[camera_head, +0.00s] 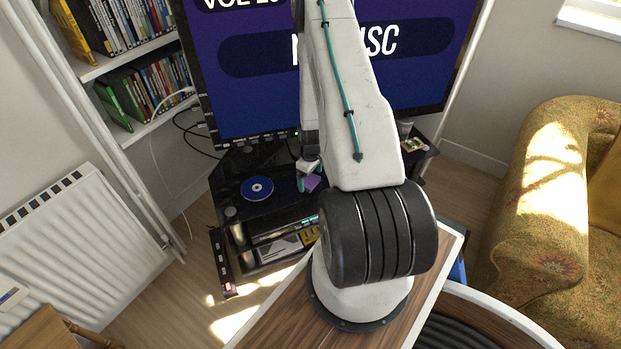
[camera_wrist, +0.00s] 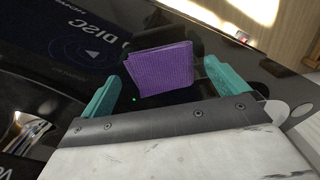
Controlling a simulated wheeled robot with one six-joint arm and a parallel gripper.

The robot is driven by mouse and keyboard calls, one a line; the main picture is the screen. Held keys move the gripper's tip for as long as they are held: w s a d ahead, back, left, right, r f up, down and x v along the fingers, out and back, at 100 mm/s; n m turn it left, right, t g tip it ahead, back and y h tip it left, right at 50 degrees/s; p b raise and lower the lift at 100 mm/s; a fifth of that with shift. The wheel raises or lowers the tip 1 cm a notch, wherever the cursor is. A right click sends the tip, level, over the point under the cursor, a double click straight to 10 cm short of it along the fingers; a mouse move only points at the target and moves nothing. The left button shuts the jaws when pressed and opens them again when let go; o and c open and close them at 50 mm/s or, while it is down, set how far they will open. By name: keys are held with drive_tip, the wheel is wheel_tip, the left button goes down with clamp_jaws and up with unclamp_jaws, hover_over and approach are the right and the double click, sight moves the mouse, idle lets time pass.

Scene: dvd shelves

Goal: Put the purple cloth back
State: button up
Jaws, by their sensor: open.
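A folded purple cloth (camera_wrist: 160,68) lies on the glossy black TV stand, seen in the wrist view between and just beyond my two teal fingers. It also shows in the head view as a small purple patch (camera_head: 312,184), partly hidden by my gripper and arm. My gripper (camera_wrist: 160,85) is open, with one finger on each side of the cloth and a gap to each. I cannot tell its height above the stand. In the head view my gripper (camera_head: 307,177) is over the stand in front of the TV.
A blue disc (camera_head: 257,188) lies on the black stand (camera_head: 232,170) left of my gripper. The TV (camera_head: 240,100) stands behind. Shelves of cases (camera_head: 130,60) are at the left, beside a radiator (camera_head: 60,235). A patterned sofa (camera_head: 545,200) is at the right.

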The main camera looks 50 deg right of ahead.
wheel_tip(320, 180, up, 11)
wheel_tip(320, 180, up, 15)
hover_over(311, 179)
drive_tip(key=w+a, duration=0.4)
drive_tip(key=a, duration=0.4)
drive_tip(key=s+a+r, duration=0.3)
drive_tip(key=a+r, duration=0.9)
drive_tip(key=r, duration=0.4)
drive_tip(key=s+a+r, duration=0.5)
drive_tip(key=s+a, duration=0.2)
drive_tip(key=s, duration=0.3)
drive_tip(key=s+a+r+t, duration=0.1)
drive_tip(key=s+a+r, duration=0.5)
drive_tip(key=s+a, duration=0.2)
drive_tip(key=shift+s+r+m, duration=0.25)
drive_tip(key=shift+s+m, duration=0.15)
drive_tip(key=shift+s, duration=0.8)
